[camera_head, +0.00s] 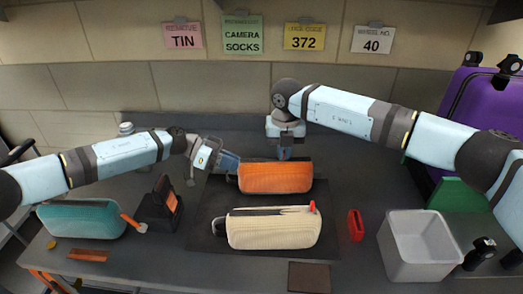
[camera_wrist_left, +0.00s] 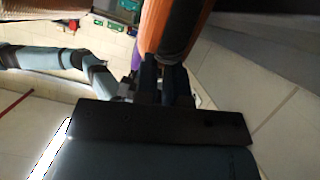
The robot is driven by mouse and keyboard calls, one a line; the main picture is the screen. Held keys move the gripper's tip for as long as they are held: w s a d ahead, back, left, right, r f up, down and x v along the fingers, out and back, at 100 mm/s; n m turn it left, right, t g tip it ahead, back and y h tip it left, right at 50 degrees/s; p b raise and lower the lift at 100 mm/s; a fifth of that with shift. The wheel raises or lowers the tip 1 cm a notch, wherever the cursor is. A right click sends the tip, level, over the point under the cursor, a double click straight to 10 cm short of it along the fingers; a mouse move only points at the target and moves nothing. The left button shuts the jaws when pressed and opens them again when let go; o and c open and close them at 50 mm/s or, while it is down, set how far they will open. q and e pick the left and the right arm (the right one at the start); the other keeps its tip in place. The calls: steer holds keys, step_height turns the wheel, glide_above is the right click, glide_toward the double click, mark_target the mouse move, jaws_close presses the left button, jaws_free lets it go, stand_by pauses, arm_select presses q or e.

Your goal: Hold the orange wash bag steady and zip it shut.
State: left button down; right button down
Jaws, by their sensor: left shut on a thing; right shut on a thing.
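The orange wash bag (camera_head: 275,178) lies lengthwise on the dark mat at the centre, behind a cream bag. My left gripper (camera_head: 236,164) is shut on its left end. In the left wrist view the orange bag (camera_wrist_left: 153,28) sits between and beyond the dark fingers (camera_wrist_left: 165,82). My right gripper (camera_head: 285,154) points down at the bag's top edge, right of its middle. It is shut at the zip line on what seems to be the zip pull, which the fingers hide. How far the zip is closed cannot be seen.
The cream bag (camera_head: 272,229) with a red pull lies just in front. A teal bag (camera_head: 82,219) and a black stand (camera_head: 158,207) are at left. A red object (camera_head: 356,225) and an empty grey bin (camera_head: 417,246) are at right. A purple suitcase (camera_head: 482,110) stands far right.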

mark_target(308, 161)
steer(key=d, duration=0.7)
steer(key=shift+w, duration=0.3)
arm_select(q)
steer(key=shift+f, duration=0.1)
arm_select(e)
steer(key=c, duration=1.2)
jaws_free()
steer(key=shift+c, duration=0.2)
step_height(308, 161, up, 12)
arm_select(q)
steer(key=c, duration=1.1)
jaws_free()
